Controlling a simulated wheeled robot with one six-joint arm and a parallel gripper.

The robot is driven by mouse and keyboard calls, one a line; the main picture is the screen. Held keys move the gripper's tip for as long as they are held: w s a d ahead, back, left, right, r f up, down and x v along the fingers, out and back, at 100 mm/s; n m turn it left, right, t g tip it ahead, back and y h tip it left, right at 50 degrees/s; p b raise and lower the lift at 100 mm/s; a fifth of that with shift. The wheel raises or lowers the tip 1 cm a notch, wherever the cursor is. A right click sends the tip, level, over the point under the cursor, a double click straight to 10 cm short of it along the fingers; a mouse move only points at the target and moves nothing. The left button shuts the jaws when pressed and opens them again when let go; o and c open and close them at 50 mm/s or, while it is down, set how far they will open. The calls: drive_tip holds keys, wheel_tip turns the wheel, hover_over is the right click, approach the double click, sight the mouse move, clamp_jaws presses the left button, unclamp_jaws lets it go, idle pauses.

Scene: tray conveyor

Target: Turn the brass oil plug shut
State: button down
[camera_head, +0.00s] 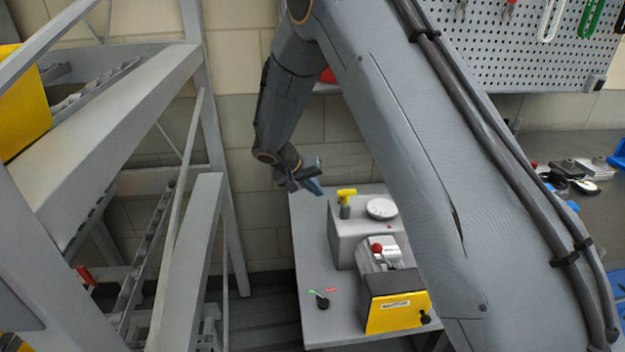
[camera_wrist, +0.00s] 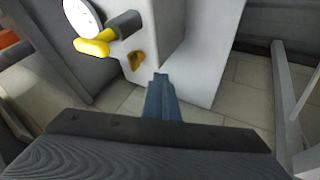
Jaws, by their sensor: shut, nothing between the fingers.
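A small brass-coloured plug (camera_wrist: 136,60) with a wing-like grip sits on the side face of a grey housing (camera_wrist: 165,30) in the wrist view. In the head view I cannot make it out on the housing (camera_head: 343,245). My gripper (camera_wrist: 160,80) is shut and empty, its blue fingers together, just beside and below the plug in the wrist picture, apparently apart from it. In the head view my gripper (camera_head: 315,187) is left of the housing's top. Whether the plug is open or shut I cannot tell.
A yellow T-handle (camera_head: 346,194) on a grey stem and a round white dial (camera_head: 381,208) stand on the housing. In front are a red-knobbed lever (camera_head: 377,248) and a yellow-fronted box (camera_head: 398,312). A grey conveyor frame (camera_head: 190,250) stands to the left.

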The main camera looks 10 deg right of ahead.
sight(342, 198)
drive_tip(key=shift+w+d+f+p, duration=0.1)
drive_tip(key=shift+d+f+p, duration=0.25)
drive_tip(key=shift+d, duration=0.5)
drive_tip(key=shift+w+d+f+p, duration=0.15)
drive_tip(key=shift+d+p, duration=0.25)
drive_tip(key=shift+d, duration=0.4)
drive_tip(key=shift+w+d+f+p, duration=0.1)
drive_tip(key=shift+d+f+p, duration=0.3)
drive_tip(key=shift+d, duration=0.45)
